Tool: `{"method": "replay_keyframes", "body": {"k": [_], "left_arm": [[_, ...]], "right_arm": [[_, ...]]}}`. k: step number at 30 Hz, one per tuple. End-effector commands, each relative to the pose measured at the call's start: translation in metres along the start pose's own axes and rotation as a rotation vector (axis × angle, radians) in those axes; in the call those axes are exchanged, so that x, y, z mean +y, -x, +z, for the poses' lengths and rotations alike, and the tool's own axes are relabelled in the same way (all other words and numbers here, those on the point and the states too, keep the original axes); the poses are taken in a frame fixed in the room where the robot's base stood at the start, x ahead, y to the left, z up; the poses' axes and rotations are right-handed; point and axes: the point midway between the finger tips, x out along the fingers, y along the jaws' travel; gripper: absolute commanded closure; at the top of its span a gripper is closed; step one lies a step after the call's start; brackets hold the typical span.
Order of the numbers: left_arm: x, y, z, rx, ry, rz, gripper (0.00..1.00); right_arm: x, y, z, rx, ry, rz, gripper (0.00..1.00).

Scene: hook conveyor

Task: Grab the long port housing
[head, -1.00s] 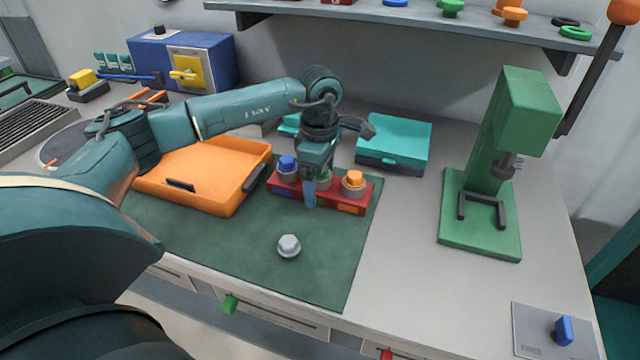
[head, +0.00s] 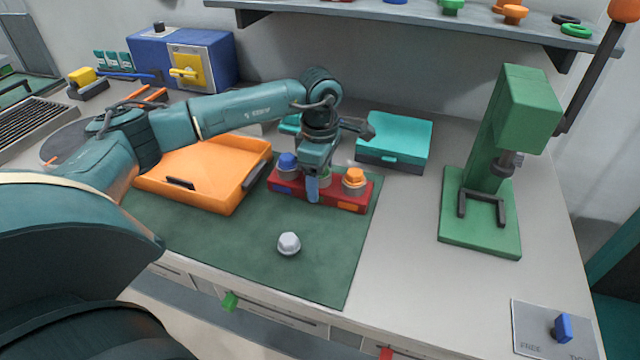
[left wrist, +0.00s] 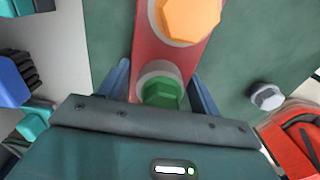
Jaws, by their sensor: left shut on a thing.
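The long port housing is a red bar (head: 285,192) lying on the green mat. It carries a blue cap (head: 288,161), a green cap and an orange cap (head: 354,175) in a row. My left gripper (head: 314,184) points down over the middle of the bar, with one finger against its front side. In the left wrist view the red housing (left wrist: 165,52) runs between the two fingers of my left gripper (left wrist: 160,88), which is shut across its width. The green cap (left wrist: 161,92) sits between the fingers, and the orange cap (left wrist: 187,18) is beyond. My right gripper is not in view.
An orange tray (head: 200,165) lies left of the housing and a teal case (head: 394,137) behind right. A green press (head: 495,170) stands right. The table between is clear.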

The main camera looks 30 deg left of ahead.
Motion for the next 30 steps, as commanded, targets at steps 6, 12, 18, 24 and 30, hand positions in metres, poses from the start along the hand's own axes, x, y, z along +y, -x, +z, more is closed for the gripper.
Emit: {"method": "replay_keyframes", "body": {"k": [6,12,18,24,30], "left_arm": [[0.0,0.0,0.0,0.0,0.0,-0.001,0.85],[0.0,0.0,0.0,0.0,0.0,-0.001,1.0],[0.002,0.005,0.001,-0.006,0.0,0.008,1.0],[0.002,0.01,0.001,-0.006,0.001,0.01,1.0],[0.003,0.035,0.001,-0.007,0.0,0.013,1.0]], "right_arm": [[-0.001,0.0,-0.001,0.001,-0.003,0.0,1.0],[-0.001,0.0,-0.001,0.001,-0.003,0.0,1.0],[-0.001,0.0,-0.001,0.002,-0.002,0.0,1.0],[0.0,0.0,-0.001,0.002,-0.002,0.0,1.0],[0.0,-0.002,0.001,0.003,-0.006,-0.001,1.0]]}}
